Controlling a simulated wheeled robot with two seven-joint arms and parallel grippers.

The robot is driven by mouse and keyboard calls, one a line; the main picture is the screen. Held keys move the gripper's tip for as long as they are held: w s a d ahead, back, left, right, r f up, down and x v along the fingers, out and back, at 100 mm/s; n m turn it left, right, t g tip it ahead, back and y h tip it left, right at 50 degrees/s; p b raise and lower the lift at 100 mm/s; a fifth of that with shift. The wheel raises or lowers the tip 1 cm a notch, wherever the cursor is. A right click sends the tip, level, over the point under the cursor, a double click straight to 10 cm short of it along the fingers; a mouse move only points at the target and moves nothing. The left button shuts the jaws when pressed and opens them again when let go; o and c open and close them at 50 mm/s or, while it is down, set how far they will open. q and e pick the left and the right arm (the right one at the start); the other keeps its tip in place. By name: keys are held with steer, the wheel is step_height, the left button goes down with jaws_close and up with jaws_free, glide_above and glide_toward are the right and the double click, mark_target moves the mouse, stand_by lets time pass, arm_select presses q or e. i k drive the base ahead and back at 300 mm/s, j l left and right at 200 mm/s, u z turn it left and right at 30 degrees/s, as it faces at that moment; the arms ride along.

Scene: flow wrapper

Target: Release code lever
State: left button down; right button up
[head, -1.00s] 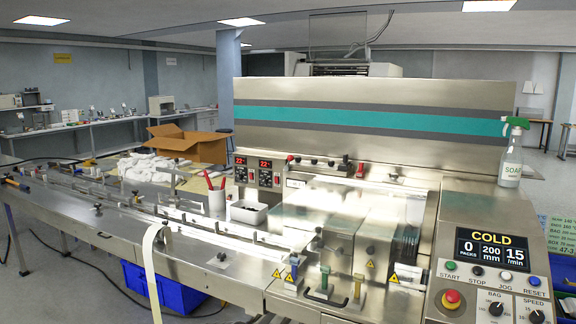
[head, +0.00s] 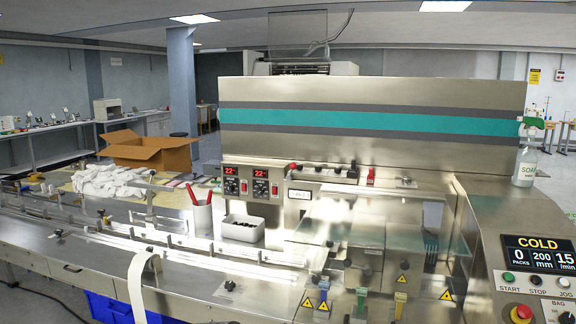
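Neither of my grippers is in view.
The control panel (head: 538,275) at right reads COLD, with a red stop button (head: 520,314). A soap bottle (head: 525,165) stands above it.

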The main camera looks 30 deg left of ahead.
mark_target(293, 166)
steer(key=j+z, duration=0.1)
steer(key=j, duration=0.45)
steer(key=j+z, duration=0.15)
steer(key=j, duration=0.4)
steer(key=k+j+z, duration=0.1)
steer(key=j, duration=0.4)
steer(key=k+j+z, duration=0.1)
steer(key=j, duration=0.45)
steer(key=k+j+z, duration=0.1)
steer(key=j, duration=0.45)
